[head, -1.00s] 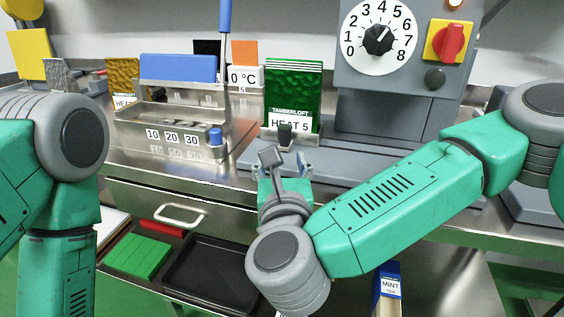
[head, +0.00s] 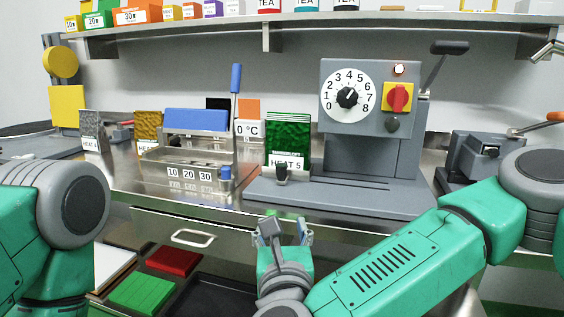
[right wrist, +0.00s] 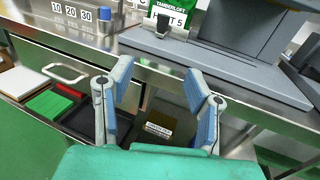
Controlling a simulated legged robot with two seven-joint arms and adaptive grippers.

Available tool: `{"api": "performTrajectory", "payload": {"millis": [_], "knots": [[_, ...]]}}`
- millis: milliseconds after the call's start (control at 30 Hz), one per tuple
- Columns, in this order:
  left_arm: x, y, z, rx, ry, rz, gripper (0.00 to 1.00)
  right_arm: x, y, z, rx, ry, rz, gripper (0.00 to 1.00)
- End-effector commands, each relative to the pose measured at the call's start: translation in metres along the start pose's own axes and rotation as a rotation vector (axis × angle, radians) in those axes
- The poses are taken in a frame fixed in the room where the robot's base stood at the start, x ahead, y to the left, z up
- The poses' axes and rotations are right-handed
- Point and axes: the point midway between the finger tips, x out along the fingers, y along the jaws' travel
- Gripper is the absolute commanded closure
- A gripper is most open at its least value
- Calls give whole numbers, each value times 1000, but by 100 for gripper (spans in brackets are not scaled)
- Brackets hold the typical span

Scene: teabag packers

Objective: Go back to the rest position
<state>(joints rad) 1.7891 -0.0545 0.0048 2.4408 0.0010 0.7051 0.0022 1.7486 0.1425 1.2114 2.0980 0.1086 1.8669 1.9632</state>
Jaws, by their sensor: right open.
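My right gripper (head: 287,232) is open and empty in front of the counter's front edge, below the grey sealing machine. In the right wrist view its two blue-padded fingers (right wrist: 160,98) stand wide apart with nothing between them. Beyond them, low down, a dark tray (right wrist: 88,124) and a dark labelled packet (right wrist: 160,124) show on a lower level. My left arm comes in at the left edge of the head view, but its gripper is out of the picture.
The grey machine (head: 375,150) with dial and red knob stands on the steel counter. A green packet stack (head: 288,138) and a blue-lidded dispenser (head: 196,121) stand left of it. A drawer handle (head: 193,237) juts out below. A shelf (head: 200,27) with boxes runs above.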

Motion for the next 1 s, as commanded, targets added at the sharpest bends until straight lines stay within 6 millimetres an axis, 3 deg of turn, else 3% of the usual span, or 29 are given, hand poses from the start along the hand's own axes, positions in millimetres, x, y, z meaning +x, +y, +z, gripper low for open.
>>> {"api": "performTrajectory", "payload": {"millis": [67,367,667,767,867,1000], "knots": [[0,0,0,0,-1,0,55,0,1,-2,-10,2,5,55],[-3,0,-1,0,1,0,55,-18,15,-61,-375,68,174,55],[-7,0,0,0,0,0,55,-60,12,-156,-920,140,460,55],[-9,0,0,0,0,0,55,-85,-2,-201,-1175,163,616,55],[-11,0,-1,0,0,0,55,-121,-32,-254,-1483,179,836,55],[-15,0,-1,0,0,0,55,-180,-97,-316,-1883,169,1213,55]]}}
